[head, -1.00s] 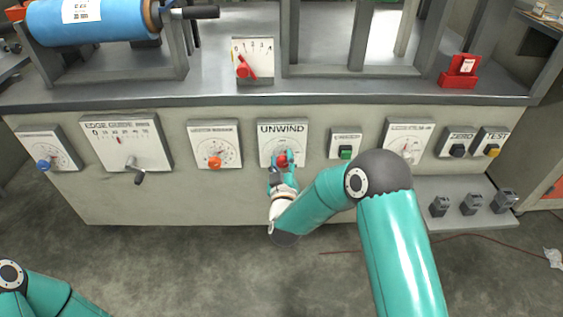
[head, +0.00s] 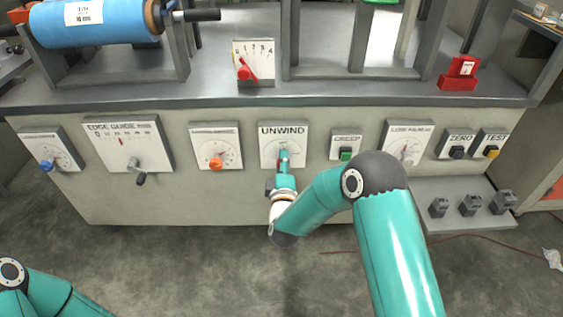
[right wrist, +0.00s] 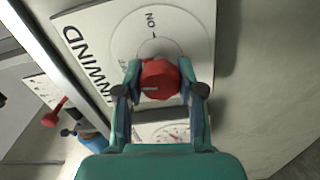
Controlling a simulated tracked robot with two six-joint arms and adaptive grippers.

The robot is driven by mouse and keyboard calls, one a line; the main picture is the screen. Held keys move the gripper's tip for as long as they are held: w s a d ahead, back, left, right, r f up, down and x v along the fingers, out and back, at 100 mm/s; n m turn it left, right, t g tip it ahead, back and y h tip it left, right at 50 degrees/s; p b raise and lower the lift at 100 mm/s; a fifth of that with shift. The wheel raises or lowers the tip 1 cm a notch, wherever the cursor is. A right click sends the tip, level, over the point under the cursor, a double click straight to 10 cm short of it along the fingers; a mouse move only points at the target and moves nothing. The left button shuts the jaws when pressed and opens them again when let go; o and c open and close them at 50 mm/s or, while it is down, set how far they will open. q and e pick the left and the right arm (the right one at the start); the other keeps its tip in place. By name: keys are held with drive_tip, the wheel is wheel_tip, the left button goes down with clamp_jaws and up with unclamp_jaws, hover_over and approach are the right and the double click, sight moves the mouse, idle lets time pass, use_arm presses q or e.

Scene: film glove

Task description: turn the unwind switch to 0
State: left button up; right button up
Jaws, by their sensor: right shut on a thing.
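The UNWIND switch plate (head: 269,146) is white and sits on the front of the machine, below the counter edge. My right gripper (head: 284,157) is at its dial and mostly hides the red knob there. In the right wrist view the red knob (right wrist: 160,78) sits between the two fingers of my right gripper (right wrist: 160,88), which are shut on its sides. A pale line on the knob points left in that view, toward the word UNWIND. The word ON and a tick show above the knob. The 0 mark cannot be made out. My left gripper is out of view.
The orange-knob plate (head: 217,148) is left of the UNWIND plate, and the green CREEP switch (head: 346,153) is right of it. A red-lever scale (head: 254,62) stands on the counter above. The floor in front is open.

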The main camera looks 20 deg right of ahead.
drive_tip(key=shift+a+f+n, duration=0.1)
drive_tip(key=shift+a+n, duration=0.25)
drive_tip(key=shift+n, duration=0.65)
drive_tip(key=o, duration=1.1)
drive_tip(key=shift+f, duration=0.1)
drive_tip(key=shift+o, duration=0.3)
drive_tip(key=shift+d, duration=0.15)
drive_tip(key=v, duration=1.2)
